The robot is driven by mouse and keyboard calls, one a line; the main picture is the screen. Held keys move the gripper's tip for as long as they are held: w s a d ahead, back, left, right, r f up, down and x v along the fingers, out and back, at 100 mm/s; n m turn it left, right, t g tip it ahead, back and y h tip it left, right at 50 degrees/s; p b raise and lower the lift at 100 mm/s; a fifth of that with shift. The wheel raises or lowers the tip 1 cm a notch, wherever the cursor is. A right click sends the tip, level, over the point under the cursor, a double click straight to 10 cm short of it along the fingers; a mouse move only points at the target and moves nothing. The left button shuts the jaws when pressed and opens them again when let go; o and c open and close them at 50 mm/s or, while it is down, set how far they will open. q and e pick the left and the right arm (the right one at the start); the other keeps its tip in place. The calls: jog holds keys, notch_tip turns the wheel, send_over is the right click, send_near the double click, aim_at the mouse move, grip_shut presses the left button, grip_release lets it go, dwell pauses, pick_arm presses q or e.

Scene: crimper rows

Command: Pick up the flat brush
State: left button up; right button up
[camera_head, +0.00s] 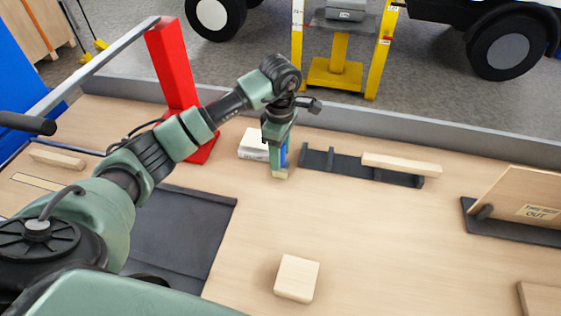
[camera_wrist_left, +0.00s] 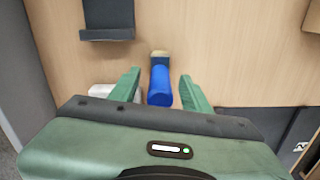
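The flat brush, with a blue handle (camera_wrist_left: 160,85) and a pale tan end (camera_wrist_left: 159,54), shows between my left gripper's fingers in the left wrist view. In the head view its tan end (camera_head: 280,173) shows just below the fingers, and a strip of blue shows beside them. My left gripper (camera_wrist_left: 160,88) is open, with one green finger on each side of the handle and a visible gap to both. It also shows in the head view (camera_head: 279,145), pointing down at the table. Whether the brush touches the table is hard to tell. My right gripper is not in view.
A white box (camera_head: 253,144) stands close behind the gripper, beside a red post (camera_head: 173,66). A dark rack (camera_head: 330,161) with a wooden bar (camera_head: 401,164) lies to the right. A wooden block (camera_head: 297,278) sits nearer.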

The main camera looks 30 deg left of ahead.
pick_arm(q)
grip_shut()
jog(key=shift+r, duration=0.15)
jog(key=shift+a+r+p, duration=0.1)
jog(key=shift+r+p, duration=0.4)
jog(key=shift+r, duration=0.1)
notch_tip(320, 180, up, 19)
jog(key=p, duration=1)
jog(key=shift+f, duration=0.2)
